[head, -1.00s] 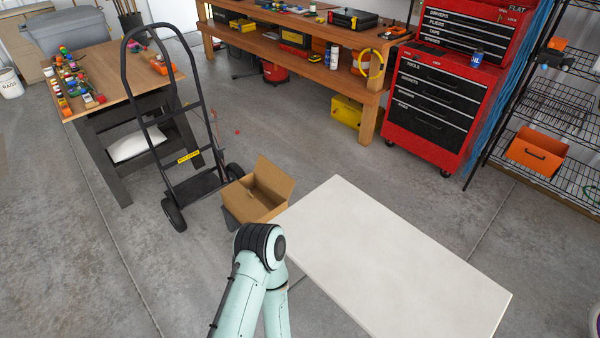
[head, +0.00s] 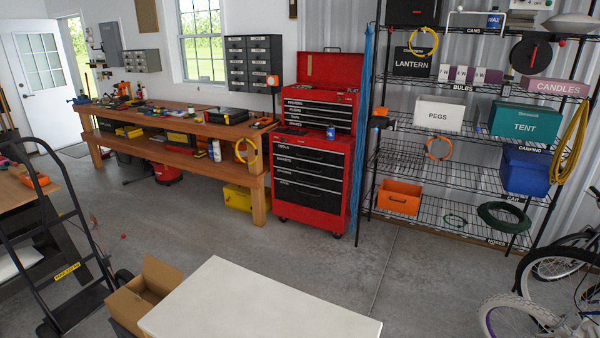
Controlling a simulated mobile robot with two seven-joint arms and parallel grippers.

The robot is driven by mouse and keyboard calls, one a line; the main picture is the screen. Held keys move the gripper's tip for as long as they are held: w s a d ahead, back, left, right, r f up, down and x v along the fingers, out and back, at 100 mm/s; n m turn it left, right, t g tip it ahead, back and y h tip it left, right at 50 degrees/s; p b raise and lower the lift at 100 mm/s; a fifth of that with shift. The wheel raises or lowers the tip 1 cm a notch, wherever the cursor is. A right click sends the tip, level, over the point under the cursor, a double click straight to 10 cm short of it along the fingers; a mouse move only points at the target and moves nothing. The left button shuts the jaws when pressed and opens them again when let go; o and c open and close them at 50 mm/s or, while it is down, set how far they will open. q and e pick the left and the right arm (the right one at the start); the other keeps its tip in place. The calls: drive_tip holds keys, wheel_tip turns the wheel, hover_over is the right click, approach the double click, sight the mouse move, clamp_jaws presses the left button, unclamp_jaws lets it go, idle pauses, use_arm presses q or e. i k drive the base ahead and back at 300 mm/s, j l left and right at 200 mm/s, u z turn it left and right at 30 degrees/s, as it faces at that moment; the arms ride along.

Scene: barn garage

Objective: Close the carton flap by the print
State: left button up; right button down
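An open brown cardboard carton (head: 126,306) stands at the lower left of the head view, just left of a white tabletop (head: 262,306). One flap (head: 161,275) stands raised at its back right side. The near part of the carton is partly hidden behind the white tabletop. I cannot make out any print on the carton from here. Neither of my grippers is in view.
A black hand truck (head: 62,258) stands left of the carton. A wooden workbench (head: 255,190), a red tool chest (head: 312,180) and a wire shelf rack (head: 455,185) line the back. Bicycles (head: 545,315) stand at lower right. The middle floor is clear.

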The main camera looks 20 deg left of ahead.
sight(165, 274)
drive_tip(key=l+u, duration=0.3)
drive_tip(key=l, duration=0.2)
drive_tip(key=k+l+u, duration=0.1)
drive_tip(key=l+u, duration=0.2)
drive_tip(key=l, duration=0.2)
drive_tip(key=l+u, duration=0.4)
drive_tip(key=k+l+u, duration=0.1)
drive_tip(key=l+u, duration=0.25)
drive_tip(key=l, duration=0.2)
drive_tip(key=l+u, duration=0.85)
drive_tip(key=l, duration=0.15)
drive_tip(key=l+u, duration=0.35)
drive_tip(key=l, duration=0.15)
drive_tip(key=l+u, duration=0.35)
drive_tip(key=l, duration=0.2)
drive_tip(key=l+u, duration=0.5)
drive_tip(key=l, duration=0.55)
drive_tip(key=l+u, duration=0.25)
drive_tip(key=l, duration=0.45)
drive_tip(key=l+u, duration=0.3)
drive_tip(key=l, duration=0.4)
drive_tip(key=k+l+u, duration=0.1)
drive_tip(key=l+u, duration=0.15)
drive_tip(key=l, duration=0.45)
drive_tip(key=l+u, duration=0.25)
drive_tip(key=l, duration=0.3)
drive_tip(key=l+u, duration=0.3)
drive_tip(key=l, duration=0.2)
